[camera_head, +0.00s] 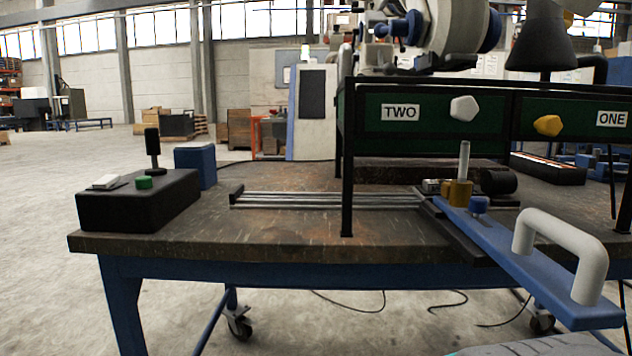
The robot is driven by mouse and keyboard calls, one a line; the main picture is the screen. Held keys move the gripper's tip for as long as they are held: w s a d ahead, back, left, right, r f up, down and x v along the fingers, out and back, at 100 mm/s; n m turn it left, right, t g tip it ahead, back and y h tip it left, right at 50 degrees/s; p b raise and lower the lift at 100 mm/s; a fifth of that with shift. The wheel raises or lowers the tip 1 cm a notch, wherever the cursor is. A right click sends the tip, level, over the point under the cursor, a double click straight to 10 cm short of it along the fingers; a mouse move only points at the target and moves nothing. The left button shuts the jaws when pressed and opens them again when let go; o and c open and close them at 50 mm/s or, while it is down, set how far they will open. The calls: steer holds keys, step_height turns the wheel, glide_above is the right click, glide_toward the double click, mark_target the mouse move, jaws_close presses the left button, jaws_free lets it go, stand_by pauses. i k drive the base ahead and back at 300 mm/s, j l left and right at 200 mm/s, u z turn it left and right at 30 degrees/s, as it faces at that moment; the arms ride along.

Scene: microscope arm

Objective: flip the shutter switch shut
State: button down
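No switch here is labelled as the shutter switch, and I cannot tell which one it is. A black control box (137,205) stands at the table's left end. It carries a white tilted rocker-like piece (107,182), a green button (144,183) and an upright black lever (152,150). Right of the middle, an upright metal toggle-like rod (464,161) rises from a brass base (457,192) near the inner end of a blue bar (540,281).
The blue bar juts past the table's (290,228) front edge and bears a white handle (570,240). A dark frame with panels marked TWO (400,113) and ONE (612,119) stands over the right half. Metal rails (320,200) lie mid-table. The floor at left is clear.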

mark_target(108, 180)
steer(key=u, duration=1.3)
